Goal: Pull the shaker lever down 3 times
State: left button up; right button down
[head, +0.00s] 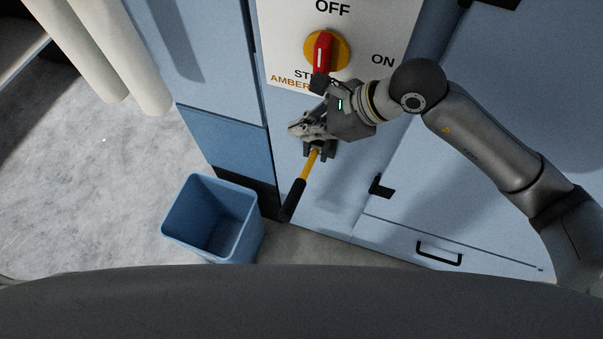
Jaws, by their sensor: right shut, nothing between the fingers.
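The shaker lever (307,174) is a yellow rod with a black handle grip (293,200). It comes out of the light blue machine front and points down and a little left in the head view. My right gripper (296,131) is shut and empty. It is just above the lever's upper end in the picture and overlaps the lever's mount, which it partly hides. I cannot tell whether it touches the lever. My left gripper is not in view.
Above the gripper, a white panel (286,42) carries a red switch handle (322,53) on a yellow disc, marked OFF and ON. A blue open bin (250,215) stands on the floor left of the lever. A black latch (381,187) and a drawer handle (438,254) stick out at right.

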jog(key=b, duration=0.3)
send_over(301, 176)
jog(key=f, duration=0.7)
jog(key=shift+w+d+f, duration=0.1)
jog(key=shift+w+f, duration=0.05)
jog(key=shift+w, duration=0.15)
jog(key=shift+s+f+b, duration=0.2)
jog(key=shift+f+b, duration=0.3)
jog(key=shift+b, duration=0.15)
jog(key=shift+f, duration=0.1)
jog(key=shift+s+f+b, duration=0.15)
jog(key=shift+f+b, duration=0.15)
jog(key=shift+b, duration=0.35)
